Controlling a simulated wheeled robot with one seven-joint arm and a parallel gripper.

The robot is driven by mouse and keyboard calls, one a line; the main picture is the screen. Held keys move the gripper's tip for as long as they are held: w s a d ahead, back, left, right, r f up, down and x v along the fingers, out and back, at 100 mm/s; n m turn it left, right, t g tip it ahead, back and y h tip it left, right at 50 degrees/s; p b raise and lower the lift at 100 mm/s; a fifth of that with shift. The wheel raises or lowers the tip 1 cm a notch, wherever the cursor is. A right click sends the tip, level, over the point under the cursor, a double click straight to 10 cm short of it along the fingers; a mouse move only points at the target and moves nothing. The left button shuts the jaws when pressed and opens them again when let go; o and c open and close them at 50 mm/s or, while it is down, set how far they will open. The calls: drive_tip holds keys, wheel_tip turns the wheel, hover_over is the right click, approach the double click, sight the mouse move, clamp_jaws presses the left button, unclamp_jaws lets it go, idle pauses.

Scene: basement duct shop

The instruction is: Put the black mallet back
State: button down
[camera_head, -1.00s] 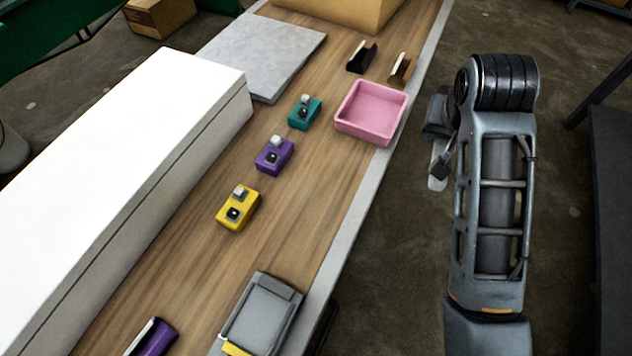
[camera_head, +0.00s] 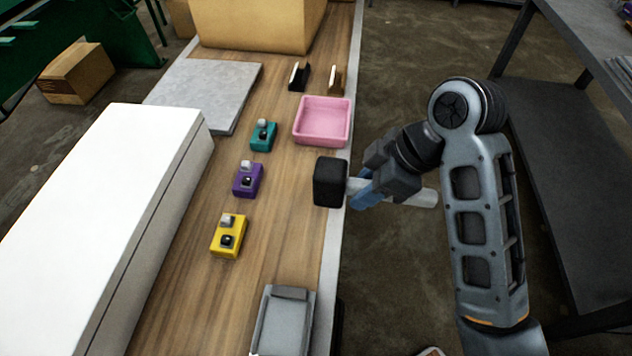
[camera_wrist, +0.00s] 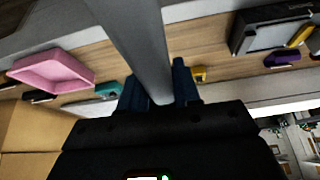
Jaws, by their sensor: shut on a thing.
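The black mallet has a block-shaped black head (camera_head: 330,182) and a pale grey handle (camera_head: 421,197). In the head view the head is at the bench's right edge, apparently raised above it, and the handle points right over the floor. My gripper (camera_head: 362,191) is shut on the handle close behind the head. In the wrist view the handle (camera_wrist: 143,40) runs from the top edge down between the blue fingers of my gripper (camera_wrist: 160,88); the mallet head cannot be made out there.
The wooden bench (camera_head: 285,225) holds a pink tray (camera_head: 322,121), black (camera_head: 299,76) and tan (camera_head: 335,80) holders, teal (camera_head: 263,136), purple (camera_head: 247,180) and yellow (camera_head: 228,237) switch boxes, and a grey tray (camera_head: 283,322). A white box (camera_head: 110,190) lines the left.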

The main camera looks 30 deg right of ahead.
drive_tip(key=shift+s, duration=0.1)
drive_tip(key=shift+w+f+n+b, duration=0.2)
drive_tip(key=shift+f+n+b, duration=0.1)
drive_tip(key=shift+b, duration=0.25)
drive_tip(key=w+d+f+b, duration=0.1)
drive_tip(key=w+f+b, duration=0.1)
drive_tip(key=w, duration=0.1)
drive_tip(key=w+d+f+b, duration=0.1)
drive_tip(key=w+f+b, duration=0.1)
drive_tip(key=w, duration=0.2)
drive_tip(key=w+d+f+b, duration=0.1)
drive_tip(key=w+f+b, duration=0.1)
drive_tip(key=w, duration=0.1)
drive_tip(key=shift+w, duration=0.25)
drive_tip(key=shift+f, duration=2.1)
drive_tip(key=c, duration=0.8)
unclamp_jaws()
drive_tip(key=shift+f, duration=0.1)
